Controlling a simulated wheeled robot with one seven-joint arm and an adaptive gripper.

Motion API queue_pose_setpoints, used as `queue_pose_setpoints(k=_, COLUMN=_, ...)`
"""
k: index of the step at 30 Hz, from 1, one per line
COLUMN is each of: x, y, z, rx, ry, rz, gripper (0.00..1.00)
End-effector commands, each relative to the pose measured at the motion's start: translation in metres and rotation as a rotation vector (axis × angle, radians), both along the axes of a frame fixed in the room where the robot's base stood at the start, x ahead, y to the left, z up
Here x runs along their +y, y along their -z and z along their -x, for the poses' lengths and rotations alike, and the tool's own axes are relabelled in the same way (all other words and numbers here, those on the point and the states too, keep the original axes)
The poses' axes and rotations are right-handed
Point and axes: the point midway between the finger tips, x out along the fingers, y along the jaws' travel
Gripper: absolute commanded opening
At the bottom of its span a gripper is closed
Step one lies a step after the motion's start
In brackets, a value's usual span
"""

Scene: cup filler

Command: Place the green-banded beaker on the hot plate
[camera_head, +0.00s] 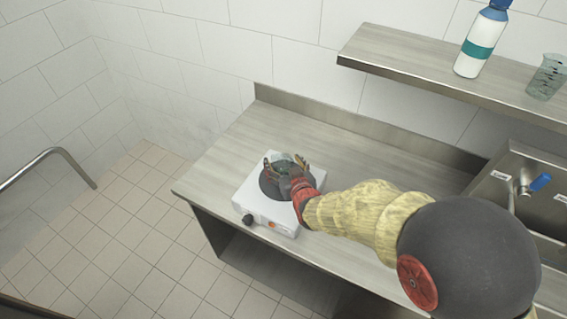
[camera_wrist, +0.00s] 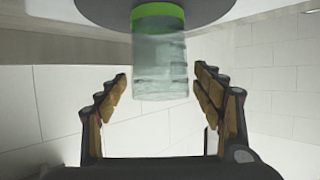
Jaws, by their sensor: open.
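The green-banded beaker (camera_wrist: 160,62) is clear glass with its green band against the dark round disc of the hot plate (camera_wrist: 215,12) in the wrist view, which looks upside down. In the head view the beaker (camera_head: 284,160) shows small and partly hidden on the hot plate (camera_head: 262,210), a white box with a dark knob. My gripper (camera_wrist: 161,72) is open, one finger on each side of the beaker with gaps to the glass. In the head view its fingers (camera_head: 286,163) are over the disc.
The hot plate stands on a grey counter (camera_head: 330,160) near its front left edge. A shelf (camera_head: 430,72) above holds a white bottle (camera_head: 480,45) with a teal band and a clear beaker (camera_head: 547,77). A sink with a blue-handled tap (camera_head: 540,182) is at right.

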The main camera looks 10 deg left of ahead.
Motion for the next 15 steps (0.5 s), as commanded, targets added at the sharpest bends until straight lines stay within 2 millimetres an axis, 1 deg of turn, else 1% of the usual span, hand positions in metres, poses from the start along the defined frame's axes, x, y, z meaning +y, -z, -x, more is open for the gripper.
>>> queue_pose_setpoints(k=7, x=-0.001, y=-0.006, z=0.002, rx=-0.001, ry=0.000, rz=0.000, gripper=0.67)
queue_pose_setpoints(k=11, x=-0.009, y=-0.013, z=0.018, rx=-0.002, ry=0.000, rz=-0.001, gripper=0.67)
queue_pose_setpoints(k=15, x=-0.020, y=-0.024, z=0.041, rx=-0.002, ry=0.000, rz=-0.001, gripper=0.67)
